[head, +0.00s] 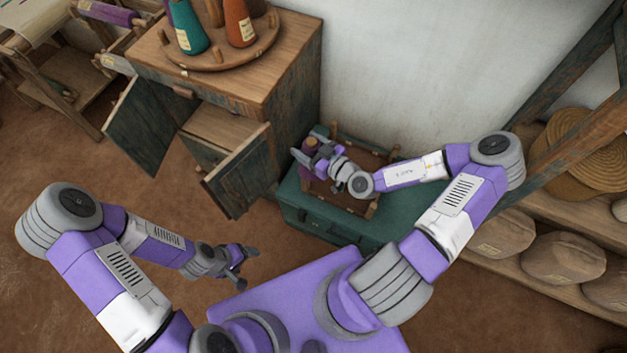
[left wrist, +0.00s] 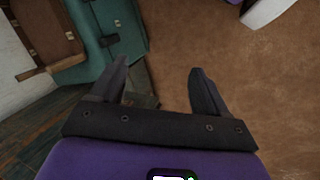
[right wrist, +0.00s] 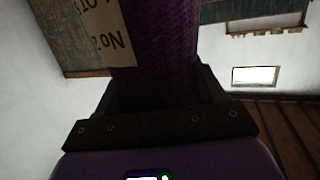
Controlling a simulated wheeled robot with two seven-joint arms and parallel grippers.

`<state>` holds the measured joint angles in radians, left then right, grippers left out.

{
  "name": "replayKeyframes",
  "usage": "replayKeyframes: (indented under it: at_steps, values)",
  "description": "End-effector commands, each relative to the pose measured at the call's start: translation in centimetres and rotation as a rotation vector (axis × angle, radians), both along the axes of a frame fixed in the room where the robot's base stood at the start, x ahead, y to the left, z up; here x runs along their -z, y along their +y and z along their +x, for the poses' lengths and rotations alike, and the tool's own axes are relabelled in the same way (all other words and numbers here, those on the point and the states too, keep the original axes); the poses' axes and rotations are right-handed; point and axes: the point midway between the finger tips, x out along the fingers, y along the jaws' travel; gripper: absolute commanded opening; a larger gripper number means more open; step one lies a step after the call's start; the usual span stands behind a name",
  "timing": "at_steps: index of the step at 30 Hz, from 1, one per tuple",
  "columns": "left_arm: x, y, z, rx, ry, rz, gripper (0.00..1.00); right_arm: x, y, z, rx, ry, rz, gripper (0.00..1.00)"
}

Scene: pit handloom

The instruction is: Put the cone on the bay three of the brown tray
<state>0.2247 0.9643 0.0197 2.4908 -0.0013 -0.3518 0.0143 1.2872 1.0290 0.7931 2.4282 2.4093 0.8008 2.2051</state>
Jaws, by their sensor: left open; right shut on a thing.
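My right gripper (head: 312,155) is shut on a purple cone of yarn with a paper label. The cone (right wrist: 165,45) fills the upper middle of the right wrist view, between the fingers. In the head view the gripper and cone are at the left end of the brown tray (head: 366,146). My arm hides much of the tray, so I cannot tell which bay is below or whether the cone touches it. The tray also shows in the left wrist view (left wrist: 38,30). My left gripper (head: 240,265) is open and empty over the floor.
The tray lies on a green chest (head: 398,232) against the wall. A wooden cabinet (head: 275,85) with open doors stands to the left, with a round stand (head: 225,58) of cones on top. Shelves with sacks (head: 565,258) are at right. Floor around my left gripper is clear.

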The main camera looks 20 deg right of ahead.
Motion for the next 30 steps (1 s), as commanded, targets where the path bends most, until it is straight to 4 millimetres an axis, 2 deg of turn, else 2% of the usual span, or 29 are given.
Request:
replayKeyframes:
  at_steps: [1,4,9,12,17,25,30]
  values:
    - [0.3,0.0,0.0,0.0,0.0,0.0,0.84,1.2,-1.2,1.2,0.072,0.001,0.005,0.11]
    - [0.7,0.0,0.0,0.0,0.0,0.0,0.99,4.2,-4.3,3.2,0.249,0.004,0.008,0.11]
    - [1.1,0.0,0.0,0.0,0.0,0.0,1.0,9.2,-8.1,4.6,0.489,0.005,0.005,0.11]
    - [1.3,0.0,0.0,0.0,0.0,0.0,1.0,11.4,-9.5,4.6,0.586,0.003,0.002,0.11]
    - [1.5,0.0,0.0,0.0,0.0,0.0,1.0,13.7,-10.6,4.4,0.671,0.001,0.0,0.11]
    - [3.7,0.0,0.0,0.0,0.0,0.0,1.0,18.7,-10.8,4.3,0.683,-0.003,-0.002,0.11]
    - [4.2,0.0,0.0,0.0,0.0,0.0,1.0,20.1,-10.8,4.3,0.682,-0.003,0.0,0.11]
